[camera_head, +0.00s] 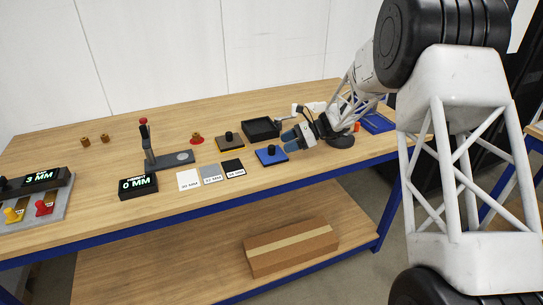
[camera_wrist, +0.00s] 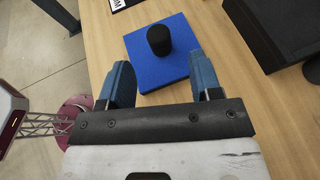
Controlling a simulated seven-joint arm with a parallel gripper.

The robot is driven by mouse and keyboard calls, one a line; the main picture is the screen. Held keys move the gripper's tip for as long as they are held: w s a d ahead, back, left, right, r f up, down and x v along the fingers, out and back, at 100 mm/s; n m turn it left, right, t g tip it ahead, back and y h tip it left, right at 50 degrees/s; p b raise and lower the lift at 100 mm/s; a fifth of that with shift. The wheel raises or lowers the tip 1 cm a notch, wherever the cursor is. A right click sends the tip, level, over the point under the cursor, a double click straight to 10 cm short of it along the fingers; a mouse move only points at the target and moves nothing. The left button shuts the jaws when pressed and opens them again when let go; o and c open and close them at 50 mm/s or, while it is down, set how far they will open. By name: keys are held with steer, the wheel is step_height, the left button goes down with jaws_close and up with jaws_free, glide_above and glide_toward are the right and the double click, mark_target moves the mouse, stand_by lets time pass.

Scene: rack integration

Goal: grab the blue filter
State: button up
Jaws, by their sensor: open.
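The blue filter (camera_head: 270,156) is a flat blue square with a black knob on top. It lies on the wooden table near the front edge. In the wrist view the blue filter (camera_wrist: 172,66) lies just beyond the fingertips, with its black knob (camera_wrist: 159,40) standing upright. My gripper (camera_head: 292,143) is to the right of the filter and close to it in the head view. In the wrist view my gripper (camera_wrist: 165,78) has its two blue fingers spread apart, with nothing held between them. The knob is ahead of the fingers, apart from them.
A black open tray (camera_head: 261,129) and a brown filter with a black knob (camera_head: 230,142) lie behind the blue one. White, grey and black cards (camera_head: 211,174) lie to its left. A lever stand (camera_head: 160,155) and a 0 MM display (camera_head: 138,187) are further left.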

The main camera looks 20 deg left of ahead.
mark_target(272, 152)
steer(key=shift+x, duration=2.6)
steer(key=shift+r, duration=0.2)
steer(key=c, duration=1)
steer(key=shift+r, duration=0.1)
